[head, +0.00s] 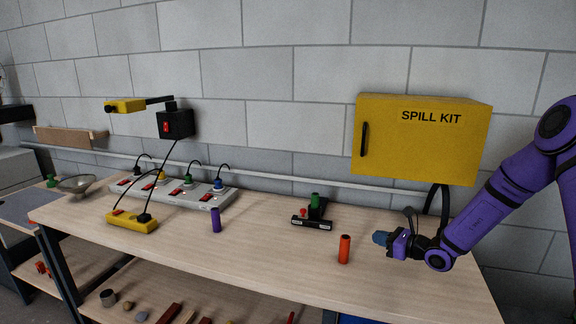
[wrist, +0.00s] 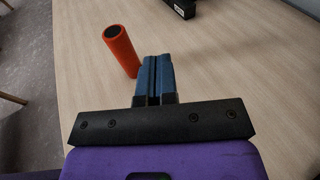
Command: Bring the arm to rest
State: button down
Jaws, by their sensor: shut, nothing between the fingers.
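My gripper (head: 381,239) is at the end of my purple arm, over the right part of the workbench (head: 270,262). Its blue fingers are together with nothing between them, and they also show in the wrist view (wrist: 154,78). An orange cylinder (head: 344,249) stands upright on the bench to the left of the fingers, apart from them in the head view. In the wrist view the orange cylinder (wrist: 121,52) shows just beyond and left of the fingertips.
A purple cylinder (head: 215,220), a yellow power block (head: 132,222) and a grey socket strip (head: 180,197) are on the bench's left half. A black holder with a green piece (head: 315,205) stands mid-bench. A yellow spill kit cabinet (head: 420,140) hangs on the wall near my arm.

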jog(key=s+a+r+n+g+h, duration=0.1)
jog(key=s+a+r+n+g, duration=0.35)
jog(key=s+r+n, duration=0.5)
jog(key=s+a+r+n+g+h, duration=0.1)
jog(key=s+a+r+n+g, duration=0.2)
jog(key=s+r+n+g, duration=0.55)
jog(key=s+d+r+n+t+h, duration=0.2)
jog(key=s+d+r+h, duration=0.1)
jog(key=s, duration=0.5)
jog(key=s+d+r+n+t+h, duration=0.2)
jog(key=s+d+r+n+h, duration=0.1)
jog(key=s+r, duration=0.3)
jog(key=s+d+r+n+t+h, duration=0.3)
jog(key=s+r, duration=0.1)
jog(key=s, duration=0.7)
jog(key=shift+d+r+h, duration=0.2)
jog(key=shift+r+h, duration=0.1)
dwell(0.7)
